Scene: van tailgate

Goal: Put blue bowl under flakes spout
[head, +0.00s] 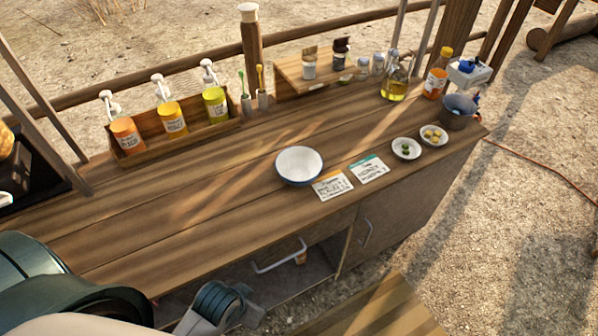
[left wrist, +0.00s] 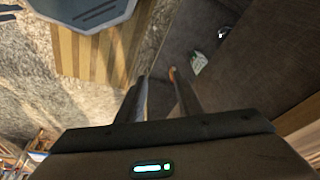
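A bowl with a white inside and blue outside (head: 299,166) stands upright and looks empty in the middle of the counter. A wooden rack (head: 190,138) at the back left holds an orange (head: 127,136), a yellow (head: 172,120) and a green (head: 215,105) pump dispenser. Their labels are too small to read, so I cannot tell which is the flakes spout. My left gripper (head: 240,302) is low in front of the counter, apart from the bowl. In the left wrist view its two fingers (left wrist: 160,95) stand apart with nothing between them. My right gripper is not in view.
Two cards (head: 332,184) lie right of the bowl, then two small dishes (head: 406,149). Jars, an oil bottle (head: 394,83) and a grey-blue container (head: 458,111) stand at the back right. A handle (head: 279,257) shows below the counter edge. The counter between rack and bowl is clear.

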